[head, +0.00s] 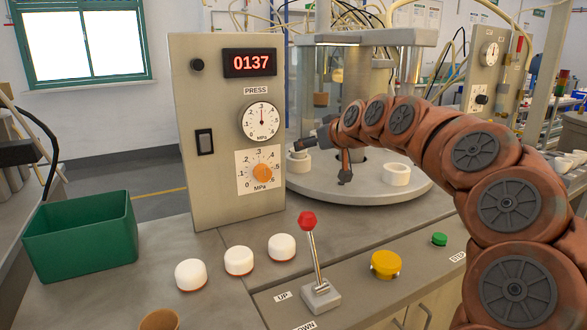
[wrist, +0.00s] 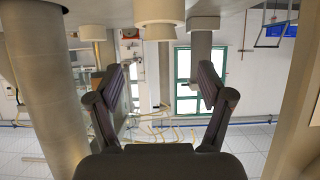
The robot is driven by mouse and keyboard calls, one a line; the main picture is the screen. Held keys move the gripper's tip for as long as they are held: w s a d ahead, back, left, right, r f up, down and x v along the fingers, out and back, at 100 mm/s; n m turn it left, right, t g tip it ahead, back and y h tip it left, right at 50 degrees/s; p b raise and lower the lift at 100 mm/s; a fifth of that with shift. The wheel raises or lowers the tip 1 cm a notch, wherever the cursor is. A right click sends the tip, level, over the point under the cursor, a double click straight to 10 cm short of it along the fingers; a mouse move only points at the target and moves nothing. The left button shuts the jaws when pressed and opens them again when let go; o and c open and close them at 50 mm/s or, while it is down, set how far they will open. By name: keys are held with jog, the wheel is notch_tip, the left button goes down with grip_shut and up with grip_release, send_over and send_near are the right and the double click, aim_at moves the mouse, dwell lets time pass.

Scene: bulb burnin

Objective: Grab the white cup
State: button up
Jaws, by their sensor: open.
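No single item is clearly the white cup. Whitish, cup-like pieces stand on the round turntable (head: 330,190): one at the left (head: 298,166), partly behind my gripper, and a hollow one at the right (head: 396,175). My gripper (head: 323,163) is over the turntable, its fingers spread and empty. The wrist view seems upside down. In it a cream cylinder (wrist: 159,14) shows at the top, between and beyond the open fingers of my gripper (wrist: 166,85), apart from them. Other pale cylinders stand to its left (wrist: 92,33) and right (wrist: 203,23).
Three white-topped caps (head: 238,261) sit on the bench before the control box (head: 215,130). A red-knobbed lever (head: 310,245), yellow button (head: 385,264) and green button (head: 439,239) are at the front. A green bin (head: 80,238) is at the left. Machine columns (wrist: 45,90) flank the wrist view.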

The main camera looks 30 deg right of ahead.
aim_at(298, 159)
jog(key=shift+f+b+x, duration=0.2)
jog(key=shift+b+x, duration=0.35)
jog(key=shift+x, duration=3.55)
jog(key=shift+s+a, duration=0.1)
jog(key=shift+c, duration=0.4)
jog(key=c, duration=0.8)
jog(key=shift+r, duration=0.1)
